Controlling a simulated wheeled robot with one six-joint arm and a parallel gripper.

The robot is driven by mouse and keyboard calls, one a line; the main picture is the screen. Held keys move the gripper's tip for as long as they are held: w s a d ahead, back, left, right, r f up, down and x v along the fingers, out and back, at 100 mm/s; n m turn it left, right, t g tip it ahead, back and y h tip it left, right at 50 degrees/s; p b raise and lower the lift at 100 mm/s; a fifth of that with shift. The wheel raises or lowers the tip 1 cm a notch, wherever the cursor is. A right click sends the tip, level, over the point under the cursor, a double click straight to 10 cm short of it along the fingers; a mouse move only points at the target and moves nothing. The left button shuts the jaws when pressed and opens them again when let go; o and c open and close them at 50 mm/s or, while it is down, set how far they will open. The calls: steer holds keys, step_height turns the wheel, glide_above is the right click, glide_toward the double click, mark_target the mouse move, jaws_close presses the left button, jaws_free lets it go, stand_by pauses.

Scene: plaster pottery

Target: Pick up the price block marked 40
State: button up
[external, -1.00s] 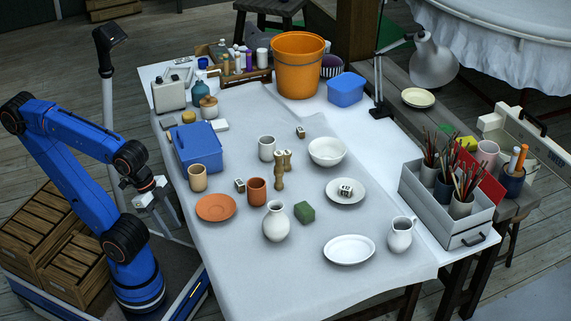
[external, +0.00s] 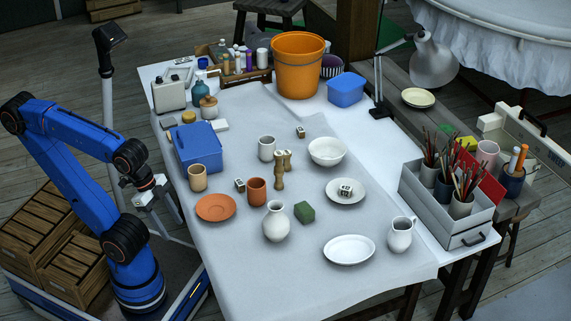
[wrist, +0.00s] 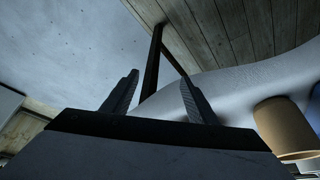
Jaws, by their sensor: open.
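Several small pale blocks with dark marks are on the table in the external view; their numbers are too small to read, so I cannot tell which is 40. One block (external: 240,185) stands beside the terracotta cup. Another block (external: 300,132) is farther back, near the white bowl. One block (external: 345,191) rests on a white plate. Pale block-like tops also show at the small wooden posts (external: 281,170). My gripper (external: 152,198) is off the table's left edge, apart from all blocks. In the wrist view its fingers (wrist: 160,90) are spread with nothing between them.
A terracotta saucer (external: 215,207), tan cup (external: 197,178), terracotta cup (external: 256,190) and blue box (external: 198,147) stand along the near left side. A white vase (external: 277,222) and green block (external: 304,212) are mid-table. The front left cloth (external: 250,285) is clear.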

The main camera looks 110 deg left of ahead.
step_height(320, 180, up, 27)
steer(key=n+g, duration=0.5)
steer(key=n, duration=0.5)
glide_above(240, 182)
steer(key=f, duration=1.1)
steer(key=d+f, duration=0.1)
steer(key=f, duration=0.5)
steer(key=shift+f, duration=0.2)
steer(key=f, duration=0.2)
steer(key=a+f, duration=0.1)
steer(key=shift+s+f, duration=0.1)
steer(key=shift+f, duration=0.95)
